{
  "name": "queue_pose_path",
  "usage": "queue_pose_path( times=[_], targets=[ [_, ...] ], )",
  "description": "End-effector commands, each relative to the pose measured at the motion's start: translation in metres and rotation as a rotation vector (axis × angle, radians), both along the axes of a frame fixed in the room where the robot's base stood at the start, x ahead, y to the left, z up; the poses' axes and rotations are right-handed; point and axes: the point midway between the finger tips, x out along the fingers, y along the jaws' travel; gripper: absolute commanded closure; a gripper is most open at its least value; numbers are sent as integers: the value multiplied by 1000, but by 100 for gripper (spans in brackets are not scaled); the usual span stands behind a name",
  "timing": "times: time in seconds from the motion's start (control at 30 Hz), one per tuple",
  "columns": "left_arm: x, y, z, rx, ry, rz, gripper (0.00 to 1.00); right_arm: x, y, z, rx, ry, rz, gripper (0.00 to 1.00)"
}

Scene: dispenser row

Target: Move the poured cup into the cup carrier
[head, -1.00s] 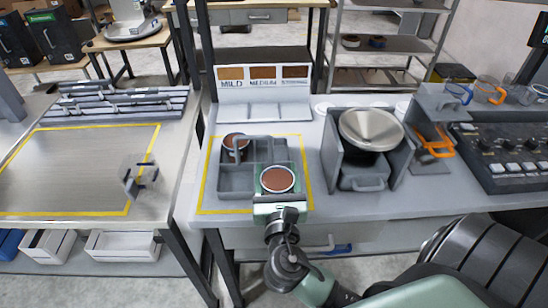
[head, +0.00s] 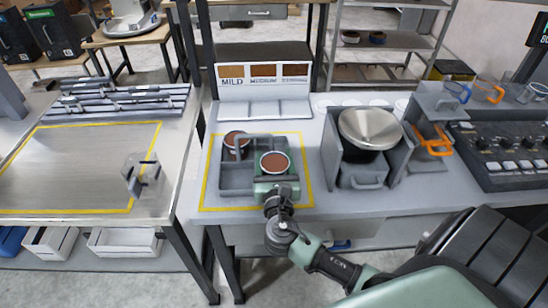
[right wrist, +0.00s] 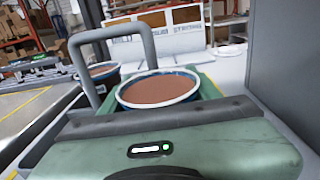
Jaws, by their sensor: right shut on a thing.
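A cup with brown contents (head: 274,163) is held upright in my right gripper (head: 276,180), at the right side of the cup carrier. The grey cup carrier (head: 236,182) has compartments and a raised handle, and stands inside a yellow outline on the table. Another filled cup (head: 236,140) sits in its back left compartment. In the right wrist view the held cup (right wrist: 158,90) is close in front, right of the carrier handle (right wrist: 85,50), with the other cup (right wrist: 103,70) behind. I cannot tell whether the held cup's base touches the carrier floor. My left gripper is not in view.
A dispenser with a metal funnel (head: 370,130) stands right of the carrier. Behind is a sign board (head: 264,78) with MILD and MEDIUM panels.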

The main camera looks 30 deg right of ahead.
Motion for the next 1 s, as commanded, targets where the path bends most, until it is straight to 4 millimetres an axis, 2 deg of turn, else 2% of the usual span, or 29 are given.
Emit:
queue_pose_path(
  times=[0.1,0.13,0.2,0.57,0.67,1.0],
  targets=[
    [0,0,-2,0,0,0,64,0,0,-3,0,-1,0,90],
    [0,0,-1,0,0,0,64,0,0,-3,1,-1,0,30],
    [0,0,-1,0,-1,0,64,0,0,-2,0,0,0,17],
    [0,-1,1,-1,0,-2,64,0,0,2,0,0,0,17],
    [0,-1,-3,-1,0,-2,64,-10,7,-2,2,1,2,17],
    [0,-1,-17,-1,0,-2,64,-72,43,-2,4,2,1,17]
  ],
)
